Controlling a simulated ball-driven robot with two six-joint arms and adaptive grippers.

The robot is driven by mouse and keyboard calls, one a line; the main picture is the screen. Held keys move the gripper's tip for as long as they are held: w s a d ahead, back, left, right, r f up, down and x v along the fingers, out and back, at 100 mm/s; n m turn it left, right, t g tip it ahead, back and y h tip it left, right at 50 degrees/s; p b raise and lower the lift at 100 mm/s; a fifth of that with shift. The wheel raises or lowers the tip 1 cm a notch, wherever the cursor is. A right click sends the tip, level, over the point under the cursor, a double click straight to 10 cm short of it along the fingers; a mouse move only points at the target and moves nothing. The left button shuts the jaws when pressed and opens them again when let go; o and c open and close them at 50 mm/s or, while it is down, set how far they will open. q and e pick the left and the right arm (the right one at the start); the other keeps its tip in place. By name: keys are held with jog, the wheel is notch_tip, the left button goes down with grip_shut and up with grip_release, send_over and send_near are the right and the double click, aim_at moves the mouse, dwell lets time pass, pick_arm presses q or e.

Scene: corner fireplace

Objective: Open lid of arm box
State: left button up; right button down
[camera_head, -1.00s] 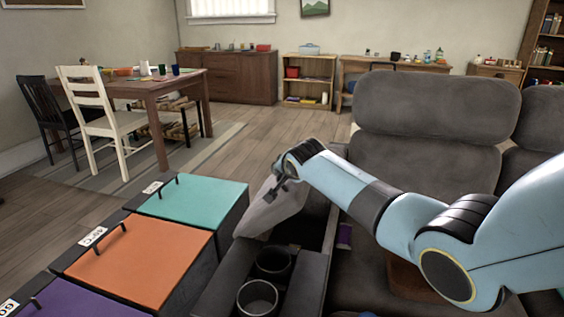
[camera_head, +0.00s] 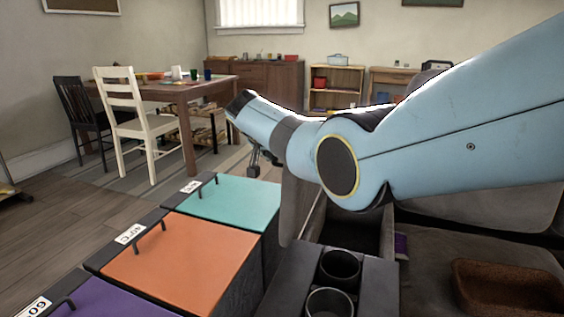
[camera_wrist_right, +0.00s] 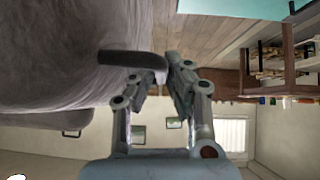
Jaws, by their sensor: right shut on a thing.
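The arm box (camera_head: 352,232) is the console of the grey sofa, with two cup holders at its front; its compartment is open and dark inside. Its grey lid (camera_head: 296,208) stands about upright at the compartment's left side, partly hidden behind my right arm. My right gripper (camera_head: 256,166) is to the left of the lid, small and partly hidden by my arm in the head view. In the wrist view my right gripper (camera_wrist_right: 165,72) is shut on a dark handle (camera_wrist_right: 125,59) in front of a large grey fabric surface. My left gripper is not in view.
Bins with teal (camera_head: 232,200), orange (camera_head: 180,262) and purple (camera_head: 105,300) lids stand left of the arm box. A brown tray (camera_head: 508,288) lies on the seat at right. A table (camera_head: 190,92) with chairs stands behind, on a rug.

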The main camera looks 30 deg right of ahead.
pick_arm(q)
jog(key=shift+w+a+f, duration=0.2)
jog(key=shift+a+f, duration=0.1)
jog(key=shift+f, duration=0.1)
pick_arm(e)
jog(key=shift+w+a+f, duration=0.2)
jog(key=shift+w+a, duration=0.1)
jog(key=shift+w, duration=0.1)
jog(key=c, duration=1.6)
grip_release()
jog(key=shift+c, duration=0.2)
jog(key=v, duration=1.2)
jog(key=shift+a+f, duration=0.1)
jog(key=shift+f, duration=0.05)
